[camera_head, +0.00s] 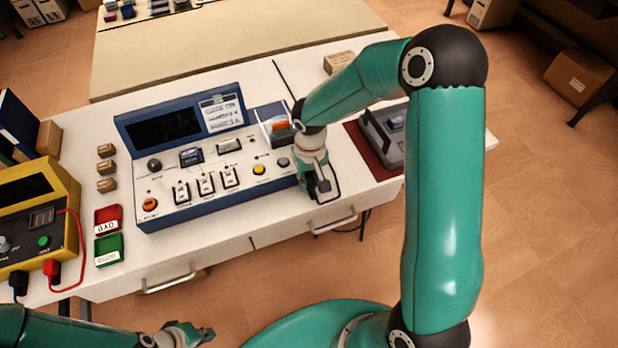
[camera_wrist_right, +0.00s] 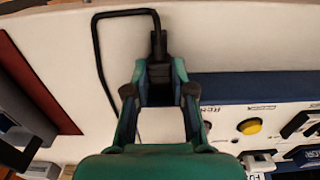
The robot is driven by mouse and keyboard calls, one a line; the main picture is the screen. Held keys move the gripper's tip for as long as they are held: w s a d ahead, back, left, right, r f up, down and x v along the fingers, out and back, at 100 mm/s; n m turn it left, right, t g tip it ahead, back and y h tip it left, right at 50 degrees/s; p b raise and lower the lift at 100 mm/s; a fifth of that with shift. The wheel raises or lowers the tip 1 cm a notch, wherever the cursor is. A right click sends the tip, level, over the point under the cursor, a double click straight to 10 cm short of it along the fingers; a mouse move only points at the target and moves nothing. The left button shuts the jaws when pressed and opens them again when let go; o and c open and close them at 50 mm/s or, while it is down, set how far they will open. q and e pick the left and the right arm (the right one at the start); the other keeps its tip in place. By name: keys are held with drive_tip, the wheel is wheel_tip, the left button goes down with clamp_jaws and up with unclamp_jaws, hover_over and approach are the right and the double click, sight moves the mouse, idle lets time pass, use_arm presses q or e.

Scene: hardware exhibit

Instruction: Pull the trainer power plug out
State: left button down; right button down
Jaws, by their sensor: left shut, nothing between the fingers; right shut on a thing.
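The trainer (camera_head: 200,160) is a blue-edged white console with switches and a dark screen, standing on the white table. My right gripper (camera_head: 320,184) is low at the trainer's right end. In the right wrist view, the gripper (camera_wrist_right: 159,82) is shut on the black power plug (camera_wrist_right: 158,47), beside the trainer's blue edge (camera_wrist_right: 240,86). A black cable (camera_wrist_right: 97,50) loops away from the plug over the white tabletop. The fingers partly cover the plug, and I cannot tell whether it sits in a socket. My left gripper (camera_head: 188,335) is shut and empty at the bottom edge.
A grey device on a dark red mat (camera_head: 372,151) lies right of the trainer. Red and green trays (camera_head: 108,249), small boxes (camera_head: 106,168) and a yellow meter box (camera_head: 62,190) stand to the left. The table's front edge with drawer handles is close to my right gripper.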

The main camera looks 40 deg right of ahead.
drive_tip(key=shift+s+a+f+b, duration=0.1)
drive_tip(key=shift+s+a+b, duration=0.05)
drive_tip(key=shift+s+b, duration=0.4)
drive_tip(key=shift+s+a+b, duration=0.1)
drive_tip(key=shift+s+b, duration=0.4)
drive_tip(key=shift+s, duration=0.05)
drive_tip(key=c, duration=1)
unclamp_jaws()
drive_tip(key=shift+s, duration=0.1)
drive_tip(key=shift+o, duration=0.2)
drive_tip(key=shift+r, duration=0.7)
wheel_tip(320, 180, up, 11)
drive_tip(key=shift+f, duration=0.15)
drive_tip(key=shift+f, duration=0.1)
